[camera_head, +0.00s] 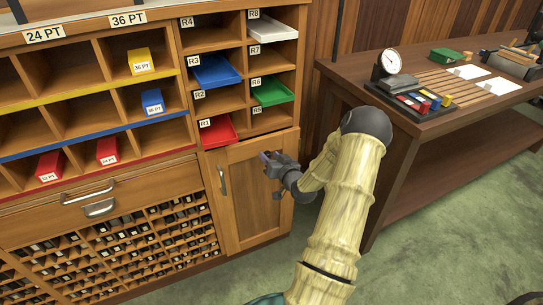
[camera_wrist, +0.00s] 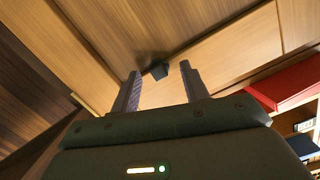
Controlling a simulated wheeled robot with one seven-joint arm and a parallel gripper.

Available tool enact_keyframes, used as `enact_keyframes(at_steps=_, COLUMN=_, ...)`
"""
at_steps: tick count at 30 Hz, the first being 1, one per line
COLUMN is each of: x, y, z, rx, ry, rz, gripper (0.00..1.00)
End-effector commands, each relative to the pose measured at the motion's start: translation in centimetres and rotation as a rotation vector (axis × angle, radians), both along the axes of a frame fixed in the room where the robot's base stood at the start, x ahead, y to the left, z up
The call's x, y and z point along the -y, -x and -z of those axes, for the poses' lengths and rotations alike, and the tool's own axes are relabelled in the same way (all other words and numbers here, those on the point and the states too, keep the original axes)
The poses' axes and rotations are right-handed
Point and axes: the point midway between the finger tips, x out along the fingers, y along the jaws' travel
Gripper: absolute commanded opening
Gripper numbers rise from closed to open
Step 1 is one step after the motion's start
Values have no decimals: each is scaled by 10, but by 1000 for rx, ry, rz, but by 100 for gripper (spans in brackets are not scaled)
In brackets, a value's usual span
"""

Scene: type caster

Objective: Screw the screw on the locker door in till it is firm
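The wooden locker door (camera_head: 252,205) is shut, with a metal handle (camera_head: 222,180) on its left side. My gripper (camera_head: 268,161) is in front of the door's upper right part. In the wrist view my gripper (camera_wrist: 160,82) is open, its two fingers pointing at the wood. A small dark block-like piece (camera_wrist: 160,71), which I take for the screw, stands out from the wood between the fingertips. Gaps show on both sides of it, so the fingers do not appear to grip it. Its depth in the wood cannot be told. In the head view my gripper hides it.
A red tray (camera_head: 217,132) sticks out just above the door; a red tray also shows at right in the wrist view (camera_wrist: 290,84). Blue (camera_head: 215,72) and green (camera_head: 271,91) trays stick out higher. A workbench (camera_head: 450,115) stands to the right of my arm.

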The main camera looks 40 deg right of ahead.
Motion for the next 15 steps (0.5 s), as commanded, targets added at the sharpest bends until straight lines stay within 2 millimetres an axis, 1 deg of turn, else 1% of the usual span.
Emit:
enact_keyframes(at_steps=9, x=-1, y=3, z=0, rx=-3, ry=2, rz=0, gripper=45)
enact_keyframes(at_steps=11, x=-1, y=7, z=0, rx=-4, ry=2, rz=0, gripper=45)
enact_keyframes(at_steps=15, x=-4, y=25, z=-3, rx=-5, ry=1, rz=1, gripper=45)
